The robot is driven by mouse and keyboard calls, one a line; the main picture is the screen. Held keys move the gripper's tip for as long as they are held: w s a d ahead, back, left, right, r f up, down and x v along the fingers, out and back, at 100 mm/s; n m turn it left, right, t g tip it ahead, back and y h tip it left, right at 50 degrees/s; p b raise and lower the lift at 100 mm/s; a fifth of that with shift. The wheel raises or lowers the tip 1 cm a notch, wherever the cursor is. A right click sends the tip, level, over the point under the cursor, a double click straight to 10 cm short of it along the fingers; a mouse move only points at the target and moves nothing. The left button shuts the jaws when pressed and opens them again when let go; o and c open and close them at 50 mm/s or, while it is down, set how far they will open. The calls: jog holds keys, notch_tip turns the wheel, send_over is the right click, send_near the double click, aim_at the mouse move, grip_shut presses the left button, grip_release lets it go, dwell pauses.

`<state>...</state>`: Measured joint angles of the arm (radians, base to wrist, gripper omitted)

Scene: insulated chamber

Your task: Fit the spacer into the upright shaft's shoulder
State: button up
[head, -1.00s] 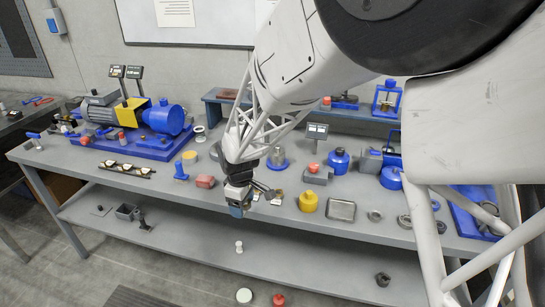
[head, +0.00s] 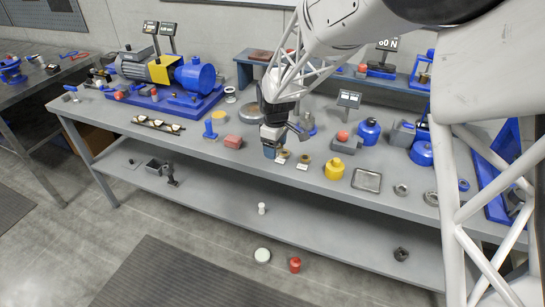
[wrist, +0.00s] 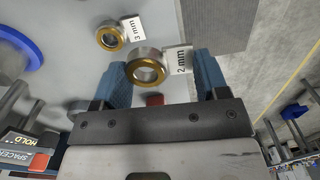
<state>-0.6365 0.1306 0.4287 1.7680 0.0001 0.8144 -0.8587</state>
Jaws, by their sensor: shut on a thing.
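My gripper (head: 270,153) is low over the workbench, by its front edge. In the wrist view its two blue fingers (wrist: 163,75) stand apart, and a brass-faced steel ring spacer (wrist: 147,68) shows between them beside a "2 mm" label. A second ring (wrist: 111,36) lies beside a "3 mm" label. A grey upright shaft (head: 308,121) stands on a blue base behind and to the right of my gripper. Its shoulder is too small to make out.
A red block (head: 233,142) is left of my gripper. A yellow weight (head: 334,169) and a metal tray (head: 367,180) are to the right. A small display (head: 349,99) stands behind. A blue motor rig fills the bench's left. A lower shelf (head: 205,185) runs beneath.

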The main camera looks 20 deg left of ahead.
jog(key=w+r, duration=0.4)
jog(key=w, duration=0.8)
notch_tip(320, 180, up, 4)
jog(key=r, duration=0.1)
send_over(306, 119)
jog(key=shift+d+f+n, duration=0.1)
jog(key=shift+f+n, duration=0.15)
jog(key=shift+n, duration=0.15)
jog(key=shift+f, duration=0.25)
jog(key=shift+f, duration=2.65)
jog(key=shift+f, duration=1.9)
dwell(0.8)
